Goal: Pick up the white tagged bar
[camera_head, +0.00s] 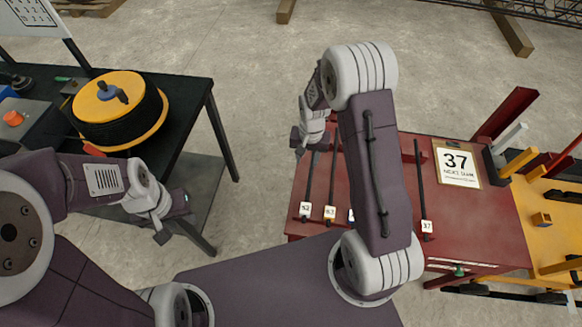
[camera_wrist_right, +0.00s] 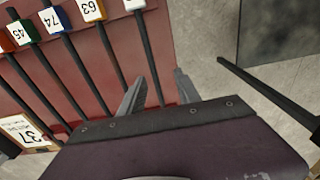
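The white tagged bar (camera_head: 308,184) is a thin dark bar lying leftmost on the red table, its white tag (camera_head: 305,210) at the near end. In the right wrist view the bar (camera_wrist_right: 147,52) runs down from its partly cut-off tag, and its lower part lines up between my fingers. My right gripper (camera_head: 311,146) is open over the bar's far part; it also shows in the right wrist view (camera_wrist_right: 158,90). I cannot tell how far above the bar the fingertips are. My left gripper (camera_head: 172,221) is open and empty, away from the bars, beside the black table.
Parallel bars with orange (camera_wrist_right: 90,9), blue (camera_wrist_right: 56,18) and other coloured tags lie beside the white one. A sign reading 37 (camera_head: 457,164) lies on the red table (camera_head: 480,222). A wire spool (camera_head: 116,106) sits on the black table (camera_head: 190,95). My right arm hides some bars.

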